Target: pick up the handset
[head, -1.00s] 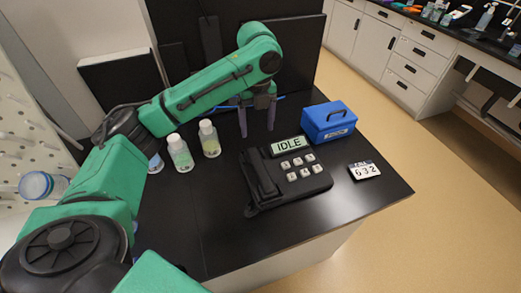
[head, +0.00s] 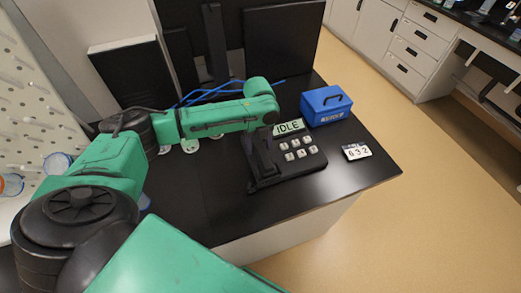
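The black desk phone (head: 312,164) sits on the dark bench top and its display reads IDLE. Its handset (head: 262,172) lies along the left side of the phone and is largely covered by my gripper. My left gripper (head: 262,152) is in the head view, pointing down right at the handset. Its dark fingers blend with the black handset, so whether they are apart or closed on it is unclear. My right gripper is not in view.
A blue box (head: 326,106) with a handle stands behind the phone to the right. A small card reading 632 (head: 356,152) lies right of the phone. Bottles (head: 189,146) behind my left arm are mostly hidden. The bench front is clear.

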